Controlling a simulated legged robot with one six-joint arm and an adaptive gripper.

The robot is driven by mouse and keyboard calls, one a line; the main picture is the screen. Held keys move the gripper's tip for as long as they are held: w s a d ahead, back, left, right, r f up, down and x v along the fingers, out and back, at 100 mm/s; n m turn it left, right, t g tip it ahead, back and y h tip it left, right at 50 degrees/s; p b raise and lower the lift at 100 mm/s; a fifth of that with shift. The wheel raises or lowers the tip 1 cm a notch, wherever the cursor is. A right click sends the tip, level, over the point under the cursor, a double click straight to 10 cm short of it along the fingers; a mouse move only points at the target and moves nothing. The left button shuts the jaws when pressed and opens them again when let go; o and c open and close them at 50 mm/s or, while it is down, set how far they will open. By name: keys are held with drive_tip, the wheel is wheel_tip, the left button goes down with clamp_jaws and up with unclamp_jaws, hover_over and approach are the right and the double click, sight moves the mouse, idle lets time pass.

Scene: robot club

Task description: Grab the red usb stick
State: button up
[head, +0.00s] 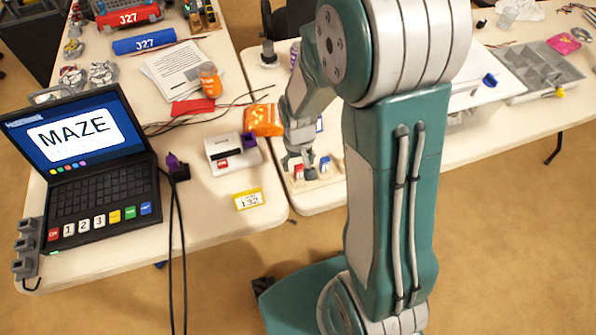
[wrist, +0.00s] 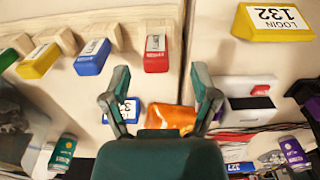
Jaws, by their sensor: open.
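The red usb stick (wrist: 157,53) has a white label and sits in a pale wooden holder (wrist: 110,30) in the wrist view, with a blue stick (wrist: 92,57) and a yellow stick (wrist: 39,61) to its left. In the head view the red stick (head: 299,172) shows just below my gripper (head: 298,163). My gripper (wrist: 158,80) is open and empty in the wrist view. Its two fingers point toward the holder, and the red stick lies beyond and between the fingertips. I cannot tell the exact gap to it.
An orange bag (head: 262,120) and a white box with a dark slot (head: 232,152) lie near the arm. A yellow login card (head: 249,199) and the laptop (head: 85,165) are on the left table. A grey sorting tray (head: 535,70) is at right.

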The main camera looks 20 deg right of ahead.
sight(299, 166)
drive_tip(key=f, duration=0.3)
drive_tip(key=shift+w+d+f, duration=0.2)
drive_tip(key=shift+d+f, duration=0.1)
drive_tip(key=shift+f, duration=0.1)
drive_tip(key=shift+a+f, duration=0.15)
drive_tip(key=shift+f, duration=0.35)
clamp_jaws()
